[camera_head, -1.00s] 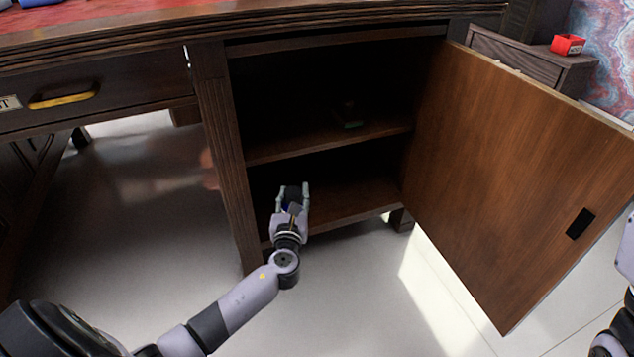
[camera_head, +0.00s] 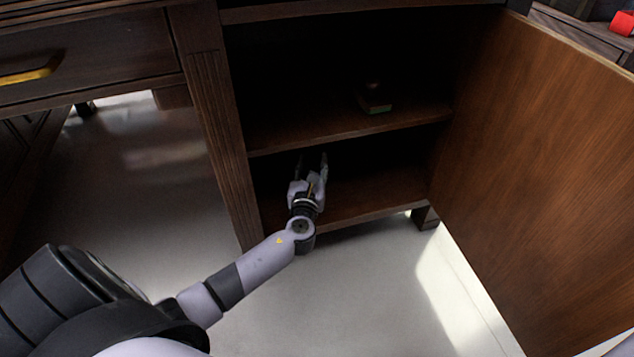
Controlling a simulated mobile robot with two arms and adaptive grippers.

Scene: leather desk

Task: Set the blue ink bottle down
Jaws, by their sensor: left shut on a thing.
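My left gripper (camera_head: 312,165) reaches into the lower compartment of the open desk cabinet, just above or at its bottom board (camera_head: 375,195). Its fingers point into the dark interior and are shut on the blue ink bottle. The bottle is in deep shadow between the fingers and can hardly be made out. I cannot tell whether it touches the board. My right gripper is out of the picture.
The cabinet's middle shelf (camera_head: 300,136) is close above the gripper and holds a small dark object with a green edge (camera_head: 375,101). The cabinet door (camera_head: 545,170) stands open on the right. A fluted post (camera_head: 220,110) bounds the left side. The bottom board's right part looks clear.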

